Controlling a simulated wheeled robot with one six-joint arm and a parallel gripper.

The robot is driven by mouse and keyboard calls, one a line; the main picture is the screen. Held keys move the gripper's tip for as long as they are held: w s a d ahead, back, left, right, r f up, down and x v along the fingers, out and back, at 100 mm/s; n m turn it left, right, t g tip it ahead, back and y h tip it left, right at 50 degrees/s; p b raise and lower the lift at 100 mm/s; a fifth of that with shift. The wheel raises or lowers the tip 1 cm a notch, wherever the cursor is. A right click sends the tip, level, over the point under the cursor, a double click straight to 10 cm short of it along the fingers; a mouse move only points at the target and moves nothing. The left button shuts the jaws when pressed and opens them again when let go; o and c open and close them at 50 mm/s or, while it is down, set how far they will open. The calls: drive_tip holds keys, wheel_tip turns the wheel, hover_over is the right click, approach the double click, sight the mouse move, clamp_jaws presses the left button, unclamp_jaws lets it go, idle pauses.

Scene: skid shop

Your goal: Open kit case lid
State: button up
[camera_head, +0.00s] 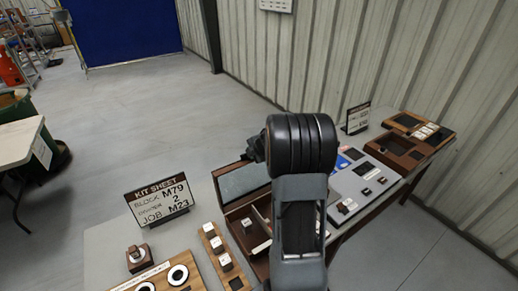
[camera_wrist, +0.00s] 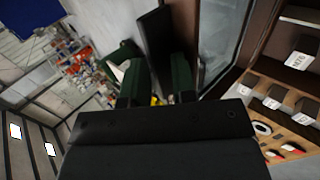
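The kit case (camera_head: 234,211) is a brown wooden box on the table, partly hidden behind my arm in the head view. Its lid (camera_head: 243,182) stands raised at the back, with a grey inner panel facing the camera, and compartments show below. In the wrist view the lid's grey panel and dark frame (camera_wrist: 225,40) are right of my gripper (camera_wrist: 157,80). The two green fingers stand apart, with a dark bar near the gap between them. I cannot tell whether a finger touches the lid. In the head view the fingers are mostly hidden; the gripper (camera_head: 252,150) is by the lid's top edge.
A kit sheet sign (camera_head: 160,200) stands left of the case. A wooden strip with several blocks (camera_head: 210,229) and a board with round parts (camera_head: 178,274) lie in front. A grey panel (camera_head: 365,160) and brown trays (camera_head: 396,147) are at right, near the corrugated wall (camera_head: 360,50).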

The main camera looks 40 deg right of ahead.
drive_tip(key=v, duration=1.3)
drive_tip(key=shift+a+r, duration=0.1)
drive_tip(key=shift+r, duration=0.05)
drive_tip(key=s+d+r+m+t+h, duration=0.1)
drive_tip(key=d+r+m+h, duration=0.2)
drive_tip(key=d+m+h, duration=0.4)
drive_tip(key=s+a+f+m+g+y+b, duration=0.1)
drive_tip(key=s+a+f+m+y, duration=0.1)
drive_tip(key=a, duration=0.8)
drive_tip(key=s+a+f+m+g+y+b, duration=0.2)
drive_tip(key=s+a+m, duration=0.3)
drive_tip(key=a, duration=0.5)
drive_tip(key=s+a+f+m+g+y+b, duration=0.1)
drive_tip(key=s+a+f+m+y, duration=0.2)
drive_tip(key=s+a, duration=0.3)
drive_tip(key=shift+s+a+g, duration=0.25)
drive_tip(key=shift+a+g, duration=0.15)
drive_tip(key=shift+a, duration=1.6)
